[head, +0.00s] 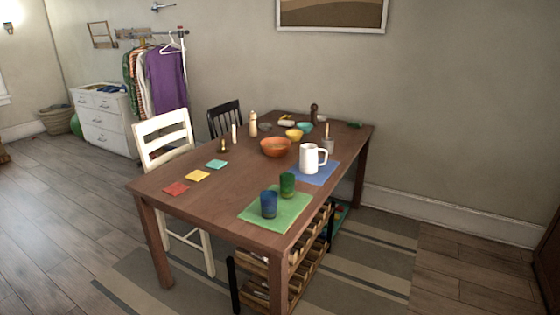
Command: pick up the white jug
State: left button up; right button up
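The white jug (309,158) stands upright on a blue placemat (325,174) near the right side of the wooden table (225,195). Its handle points to the right. An orange bowl (275,147) sits just to the left of the jug and behind it. Neither of my grippers shows in the head view.
A green placemat (273,222) holds a blue glass (268,205) and a green glass (287,185) in front of the jug. A white chair (162,131) and a black chair (224,117) stand at the table's far side. Open floor (60,230) lies to the left.

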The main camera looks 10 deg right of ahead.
aim_at(309, 163)
jog(key=i+l+u, duration=0.4)
jog(key=l, duration=0.2)
jog(key=i+l+u, duration=0.2)
jog(key=l+u, duration=0.2)
jog(key=l, duration=0.25)
